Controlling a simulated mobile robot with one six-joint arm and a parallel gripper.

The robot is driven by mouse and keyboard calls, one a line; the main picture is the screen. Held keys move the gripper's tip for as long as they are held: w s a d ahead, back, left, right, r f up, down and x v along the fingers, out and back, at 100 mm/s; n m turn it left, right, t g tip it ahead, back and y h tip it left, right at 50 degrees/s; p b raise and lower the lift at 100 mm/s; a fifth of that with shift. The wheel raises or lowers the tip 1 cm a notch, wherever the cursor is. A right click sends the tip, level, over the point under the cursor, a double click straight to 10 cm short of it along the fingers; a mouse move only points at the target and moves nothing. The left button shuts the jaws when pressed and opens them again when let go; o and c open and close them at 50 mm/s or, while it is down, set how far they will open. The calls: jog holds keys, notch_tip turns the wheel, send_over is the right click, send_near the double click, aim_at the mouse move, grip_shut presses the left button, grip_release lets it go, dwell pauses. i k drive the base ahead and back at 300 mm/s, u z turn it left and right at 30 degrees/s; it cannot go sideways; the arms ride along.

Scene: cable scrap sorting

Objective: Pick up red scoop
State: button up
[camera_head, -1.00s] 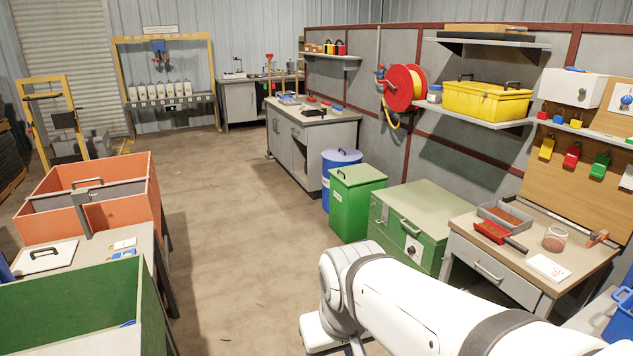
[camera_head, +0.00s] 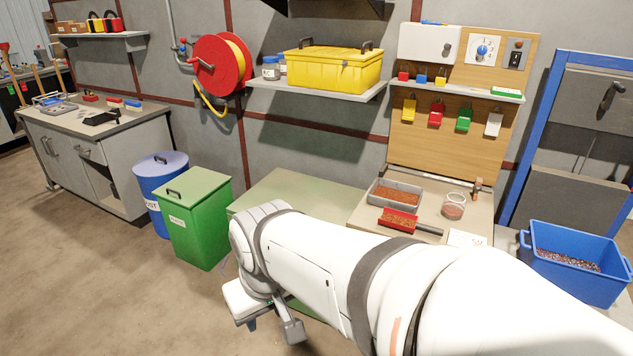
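The red scoop (camera_head: 397,221) lies on the small workbench (camera_head: 370,218), right of centre in the head view. Its dark handle (camera_head: 428,230) points right. Reddish-brown material shows in or under its pan. My white arm crosses the lower part of the view, in front of the bench. The end of my arm, with my gripper (camera_head: 272,318), hangs low, left of and below the scoop and well apart from it. Its fingers are mostly hidden, and I cannot tell whether they are open or shut. No object shows in it.
A grey tray of reddish granules (camera_head: 395,192) sits just behind the scoop. A glass jar (camera_head: 454,206) and a white card (camera_head: 467,239) are to its right. A blue bin (camera_head: 572,268) stands further right.

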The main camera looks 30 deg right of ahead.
aim_at(394, 219)
jog(key=z, duration=0.7)
jog(key=i, duration=1.15)
jog(key=z, duration=1.1)
jog(key=i, duration=0.5)
jog(key=z, duration=0.2)
jog(key=k, duration=0.8)
jog(key=z, duration=0.15)
jog(key=i, duration=0.8)
jog(key=u, duration=0.05)
